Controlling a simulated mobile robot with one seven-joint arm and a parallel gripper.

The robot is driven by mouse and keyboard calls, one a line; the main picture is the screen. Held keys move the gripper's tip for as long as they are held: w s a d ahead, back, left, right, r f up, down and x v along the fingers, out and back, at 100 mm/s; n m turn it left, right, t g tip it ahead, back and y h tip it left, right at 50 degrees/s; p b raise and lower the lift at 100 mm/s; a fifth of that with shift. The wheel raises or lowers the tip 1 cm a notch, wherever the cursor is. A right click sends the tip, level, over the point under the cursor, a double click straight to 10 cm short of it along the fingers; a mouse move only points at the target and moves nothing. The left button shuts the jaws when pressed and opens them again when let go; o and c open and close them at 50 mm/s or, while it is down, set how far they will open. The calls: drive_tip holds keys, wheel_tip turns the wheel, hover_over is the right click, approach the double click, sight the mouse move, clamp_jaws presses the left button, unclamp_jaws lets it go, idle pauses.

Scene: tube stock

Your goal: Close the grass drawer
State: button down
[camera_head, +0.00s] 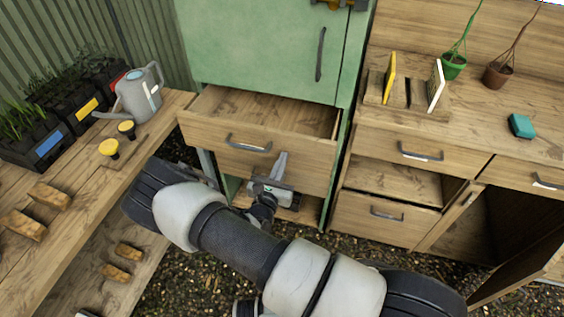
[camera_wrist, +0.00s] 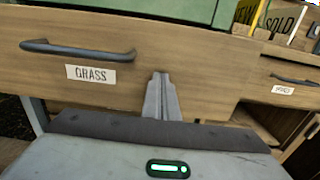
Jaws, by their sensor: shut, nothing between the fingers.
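The grass drawer (camera_head: 309,164) is under the green cabinet and stands pulled out, its empty inside showing from above. In the wrist view, its wooden front (camera_wrist: 220,75) carries a dark bar handle (camera_wrist: 80,49) and a white label (camera_wrist: 91,74) reading GRASS. My gripper (camera_head: 281,157) is shut and empty, in front of the drawer to the right of the handle. In the wrist view, the closed fingertips (camera_wrist: 161,76) point at the front, right of the label. I cannot tell whether they touch it.
The green cabinet (camera_head: 250,50) rises behind. A wooden bench (camera_head: 110,175) with a watering can (camera_head: 138,93) and planters is on the left. On the right, a wooden counter (camera_head: 480,130) has drawers and an open lower door (camera_head: 525,265). Gravel covers the floor.

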drive_tip(key=b+x, duration=0.3)
drive_tip(key=x, duration=1.2)
drive_tip(key=shift+w+d+f, duration=0.15)
drive_tip(key=shift+w, duration=0.1)
drive_tip(key=shift+w+d+r, duration=0.1)
drive_tip(key=shift+w+r, duration=0.2)
drive_tip(key=shift+w, duration=0.05)
drive_tip(key=shift+r, duration=0.1)
